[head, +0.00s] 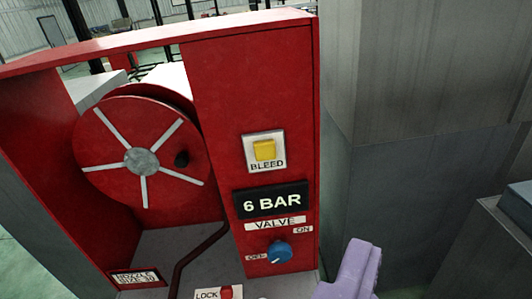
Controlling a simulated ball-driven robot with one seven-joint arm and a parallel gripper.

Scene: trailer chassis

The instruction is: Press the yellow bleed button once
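The yellow bleed button (264,150) is a small square on a white plate labelled BLEED, high on the front of a red panel (245,90). Below it a black display (271,200) reads 6 BAR. My gripper (360,250) shows as a lavender shape at the bottom, right of centre. It is below and to the right of the button, well apart from it in the picture. Its lower part is cut off by the frame edge, and I cannot tell whether its fingers are apart. Nothing hides the button.
A blue valve knob (279,252) sits below the display, between OFF and ON labels. A red LOCK control (227,292) is at the bottom edge. A red hose reel (140,155) fills the open left bay. A grey wall-like block (425,80) stands right of the panel.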

